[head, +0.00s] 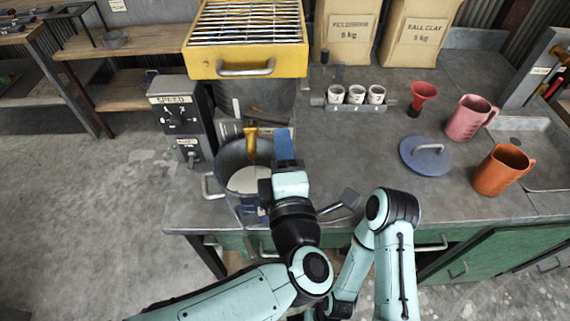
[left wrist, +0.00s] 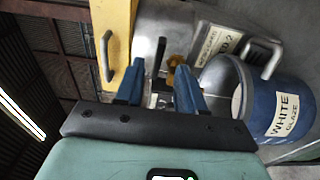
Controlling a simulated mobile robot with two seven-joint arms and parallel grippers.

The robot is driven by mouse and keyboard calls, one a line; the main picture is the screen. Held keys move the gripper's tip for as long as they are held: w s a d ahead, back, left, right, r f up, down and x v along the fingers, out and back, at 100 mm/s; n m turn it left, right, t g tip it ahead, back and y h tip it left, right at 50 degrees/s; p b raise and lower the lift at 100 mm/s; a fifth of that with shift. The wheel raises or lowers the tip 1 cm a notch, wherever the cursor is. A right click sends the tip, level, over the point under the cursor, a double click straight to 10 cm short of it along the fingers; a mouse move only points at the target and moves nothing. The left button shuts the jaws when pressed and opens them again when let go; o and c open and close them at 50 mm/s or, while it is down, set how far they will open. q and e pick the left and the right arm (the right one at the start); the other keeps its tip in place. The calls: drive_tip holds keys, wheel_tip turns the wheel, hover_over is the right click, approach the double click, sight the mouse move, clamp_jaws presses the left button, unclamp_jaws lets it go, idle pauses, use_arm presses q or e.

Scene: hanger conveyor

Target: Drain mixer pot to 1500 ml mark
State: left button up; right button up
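The mixer pot (head: 216,165) stands at the bench's front left corner, open, with pale liquid (head: 248,180) inside. In the left wrist view the blue pot (left wrist: 268,88) shows a "WHITE GLAZE" label. A golden fitting (head: 251,142) stands over its far part. My left gripper (head: 284,145) is above the pot's right side, its blue fingers pointing away. In the left wrist view its two fingers (left wrist: 159,87) are apart, with the mixer's grey and golden parts behind the gap. My right arm is folded at the bottom; its gripper is not visible. No 1500 ml mark is readable.
A pink pitcher (head: 469,118) and an orange pitcher (head: 502,170) stand at right, near a blue-grey lid (head: 425,155) and red funnel (head: 421,97). Several white cups (head: 355,95) sit in a rack. A speed box (head: 177,118) is left of the pot. The bench middle is clear.

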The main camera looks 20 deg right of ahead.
use_arm(q)
drive_tip(key=shift+s+a, duration=0.2)
drive_tip(key=shift+s, duration=0.7)
drive_tip(key=shift+s+a, duration=0.15)
drive_tip(key=shift+s, duration=0.7)
idle(6.2)
